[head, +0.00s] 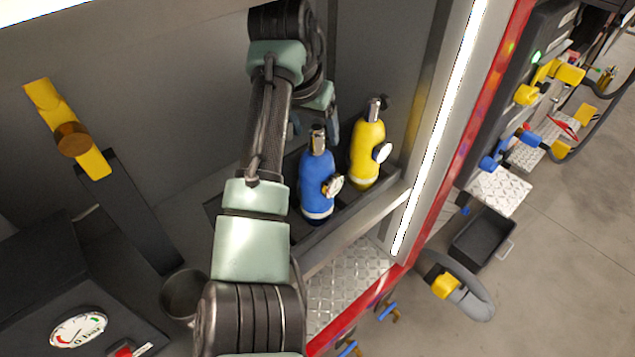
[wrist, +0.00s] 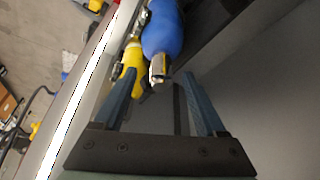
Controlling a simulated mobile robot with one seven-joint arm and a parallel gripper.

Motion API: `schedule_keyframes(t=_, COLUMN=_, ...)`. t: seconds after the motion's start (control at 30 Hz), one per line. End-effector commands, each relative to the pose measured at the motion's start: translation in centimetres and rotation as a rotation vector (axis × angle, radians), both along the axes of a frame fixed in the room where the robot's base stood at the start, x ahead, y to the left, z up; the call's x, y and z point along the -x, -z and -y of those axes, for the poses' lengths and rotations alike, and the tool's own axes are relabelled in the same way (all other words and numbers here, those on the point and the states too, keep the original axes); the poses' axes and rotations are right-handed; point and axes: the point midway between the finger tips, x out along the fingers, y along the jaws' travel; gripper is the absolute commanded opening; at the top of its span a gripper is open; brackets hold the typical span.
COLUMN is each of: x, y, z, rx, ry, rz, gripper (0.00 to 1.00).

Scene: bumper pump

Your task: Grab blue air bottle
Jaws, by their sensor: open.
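The blue air bottle (head: 317,178) stands upright in a dark holder, with a metal neck on top and a gauge at its side. In the wrist view the blue bottle (wrist: 163,35) is just ahead of my gripper (wrist: 160,76), its metal neck pointing toward the gap between the fingers. My gripper is open and empty, with its two blue fingers spread. In the head view my gripper is close to the top of the blue bottle, partly hidden by my arm. I cannot tell whether a finger touches the bottle.
A yellow bottle (head: 366,152) stands right beside the blue one, close to one finger in the wrist view. The dark holder (head: 330,227) has a raised front edge. A lit frame post (head: 440,130) is to the right. A grey wall is behind.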

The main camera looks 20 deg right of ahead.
Motion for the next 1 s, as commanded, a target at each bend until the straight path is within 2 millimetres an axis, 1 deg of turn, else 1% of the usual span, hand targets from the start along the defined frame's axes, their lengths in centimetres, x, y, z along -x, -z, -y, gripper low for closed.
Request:
schedule_keyframes(t=0.2, x=-1.0, y=2.8, z=0.8, rx=-0.001, ry=-0.001, rz=-0.003, gripper=0.74)
schedule_keyframes(t=0.3, x=-1.3, y=3.8, z=1.0, rx=-0.001, ry=0.000, rz=-0.001, gripper=0.74)
schedule_keyframes(t=0.4, x=-1.4, y=4.2, z=1.1, rx=0.000, ry=0.000, rz=0.001, gripper=0.74)
schedule_keyframes(t=0.57, x=-1.4, y=4.3, z=1.1, rx=0.000, ry=0.000, rz=0.001, gripper=0.74)
schedule_keyframes(t=0.6, x=-1.4, y=4.3, z=1.1, rx=0.000, ry=0.000, rz=0.001, gripper=0.70)
schedule_keyframes(t=0.67, x=-1.4, y=4.2, z=1.1, rx=0.000, ry=0.000, rz=0.001, gripper=0.59)
schedule_keyframes(t=0.7, x=-1.4, y=4.2, z=1.1, rx=0.000, ry=0.000, rz=0.001, gripper=0.52)
schedule_keyframes(t=0.77, x=-1.4, y=4.2, z=1.1, rx=0.000, ry=0.000, rz=0.001, gripper=0.41)
schedule_keyframes(t=0.9, x=-1.4, y=4.2, z=1.1, rx=0.000, ry=0.000, rz=0.001, gripper=0.16)
schedule_keyframes(t=1.0, x=-1.4, y=4.2, z=1.1, rx=0.001, ry=0.000, rz=0.001, gripper=0.00)
